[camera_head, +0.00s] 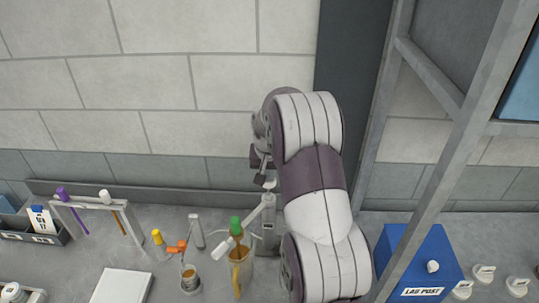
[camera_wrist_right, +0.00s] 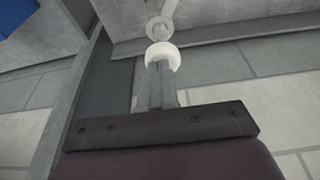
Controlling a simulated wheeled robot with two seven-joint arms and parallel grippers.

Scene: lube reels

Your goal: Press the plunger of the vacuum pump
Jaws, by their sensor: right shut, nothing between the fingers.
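The vacuum pump (camera_head: 268,232) stands on the grey bench near the wall, a grey upright body partly hidden by my right arm. Its plunger top (camera_head: 270,184) is at the upper end of the body, just below my right gripper (camera_head: 262,163). In the right wrist view a pale round knob (camera_wrist_right: 163,54), which looks like the plunger's top, lies at the tips of my right gripper (camera_wrist_right: 158,72). The fingers are shut with nothing between them. I cannot tell whether they touch the knob. My left gripper is not in view.
A clear jug (camera_head: 238,272) with a green-topped item stands left of the pump. A small tin (camera_head: 190,280) and a rack (camera_head: 95,203) are further left. A blue box (camera_head: 420,262) and a grey metal frame (camera_head: 440,165) stand right of my arm.

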